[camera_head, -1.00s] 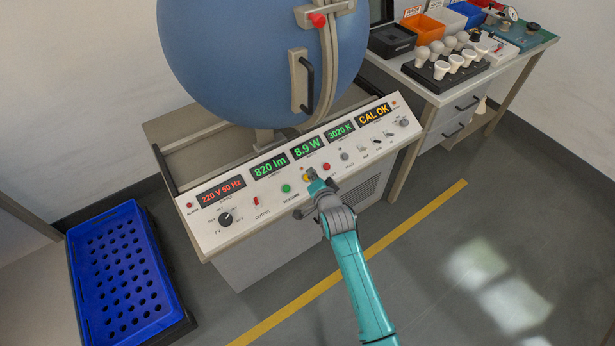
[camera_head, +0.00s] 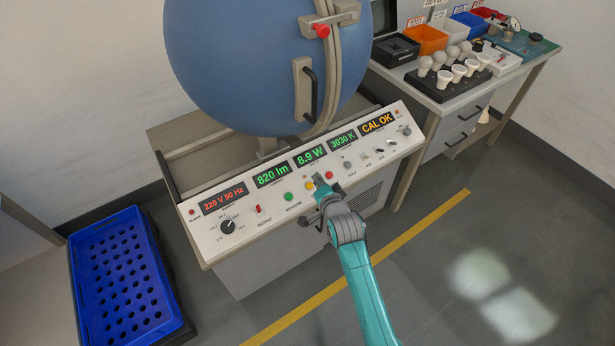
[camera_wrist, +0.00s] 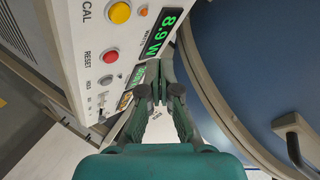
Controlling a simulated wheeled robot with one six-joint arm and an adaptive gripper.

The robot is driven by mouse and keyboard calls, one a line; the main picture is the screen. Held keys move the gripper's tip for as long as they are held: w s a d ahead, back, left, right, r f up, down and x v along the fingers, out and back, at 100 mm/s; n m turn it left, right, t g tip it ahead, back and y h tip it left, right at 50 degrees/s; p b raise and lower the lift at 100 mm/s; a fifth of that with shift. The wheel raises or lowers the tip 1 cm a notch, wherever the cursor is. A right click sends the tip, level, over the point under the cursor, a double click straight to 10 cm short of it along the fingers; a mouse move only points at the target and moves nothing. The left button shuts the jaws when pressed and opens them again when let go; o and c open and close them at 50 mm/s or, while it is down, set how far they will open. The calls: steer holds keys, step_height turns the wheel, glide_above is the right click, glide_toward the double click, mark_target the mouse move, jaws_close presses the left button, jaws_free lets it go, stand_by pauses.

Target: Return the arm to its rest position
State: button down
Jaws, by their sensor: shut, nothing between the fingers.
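My teal arm reaches up from the bottom of the head view, and my gripper (camera_head: 320,184) is at the front of the white control panel (camera_head: 260,224), near its yellow and red buttons. In the wrist view my gripper (camera_wrist: 158,72) has its fingers together with nothing between them. The yellow button (camera_wrist: 120,12) and the red RESET button (camera_wrist: 110,56) are to the left of the fingers there. The displays read 220 V 50 Hz, 820 lm, 8.9 W, 3030 K and CAL OK. Whether the fingertips touch the panel is not clear.
A big blue sphere (camera_head: 240,70) with a black handle stands behind the panel. A side bench (camera_head: 455,105) at the upper right holds bulbs and bins. A blue perforated crate (camera_head: 78,250) is on the left. The floor at the lower right is clear.

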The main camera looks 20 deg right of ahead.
steer(key=s+f+n, duration=0.2)
steer(key=s+n, duration=0.1)
steer(key=s, duration=1.1)
steer(key=s+f+n, duration=0.2)
steer(key=s+f, duration=0.1)
steer(key=s, duration=1.2)
steer(key=s+r+n, duration=0.3)
steer(key=s+r, duration=0.4)
steer(key=s, duration=0.4)
steer(key=s+r+n, duration=0.3)
steer(key=s+r, duration=0.4)
steer(key=s, duration=0.5)
steer(key=shift+a+r+t, duration=0.15)
steer(key=shift+r+t, duration=0.1)
steer(key=shift+t, duration=0.05)
steer(key=shift+f, duration=0.1)
